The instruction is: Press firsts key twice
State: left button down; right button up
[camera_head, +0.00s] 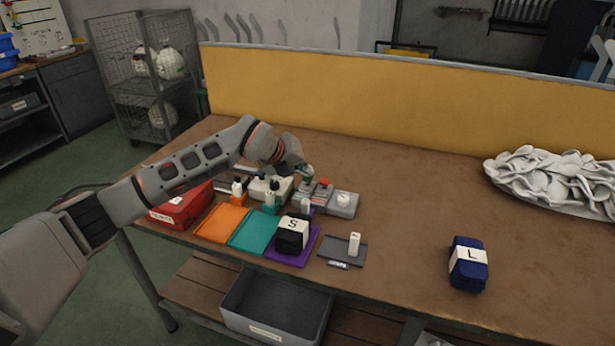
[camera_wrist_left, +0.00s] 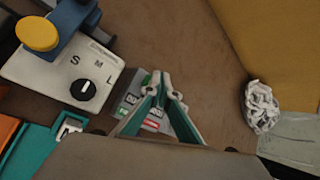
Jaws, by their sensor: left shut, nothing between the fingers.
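The grey key box (camera_head: 310,200) stands near the middle of the table, with a red key (camera_head: 324,182) on top. My left gripper (camera_head: 305,174) is over the back left part of this box. In the left wrist view, the shut, empty fingers (camera_wrist_left: 163,84) lie across the grey box (camera_wrist_left: 130,101). A green label (camera_wrist_left: 122,112) and a red label (camera_wrist_left: 152,126) show beside and between the fingers. The labels are too small to read with certainty. The fingers hide part of the box top, and I cannot tell whether they touch a key.
A white box with an S-M-L dial (camera_wrist_left: 87,89) and yellow knob (camera_wrist_left: 37,34) stands beside the key box. Orange (camera_head: 221,222), teal (camera_head: 252,230) and purple (camera_head: 290,258) mats lie in front.

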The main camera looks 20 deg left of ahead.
aim_at(306, 178)
pick_arm(q)
jog(key=shift+r, duration=0.5)
pick_arm(e)
jog(key=shift+w+r, duration=0.3)
jog(key=shift+r, duration=0.25)
jog(key=shift+s+f, duration=0.1)
jog(key=shift+s, duration=0.1)
pick_arm(q)
jog(key=shift+r+p, duration=0.15)
jog(key=shift+p, duration=0.15)
notch_tip(306, 178, up, 2)
jog(key=shift+r+p, duration=0.15)
jog(key=shift+p, duration=0.55)
notch_tip(306, 178, up, 2)
jog(key=shift+r+p, duration=0.1)
jog(key=shift+p, duration=0.55)
jog(key=shift+r, duration=0.15)
pick_arm(e)
jog(key=shift+t, duration=0.3)
jog(key=r, duration=0.1)
jog(key=w+r, duration=0.1)
jog(key=r, duration=0.2)
jog(key=shift+w+r, duration=0.35)
jog(key=shift+w, duration=0.05)
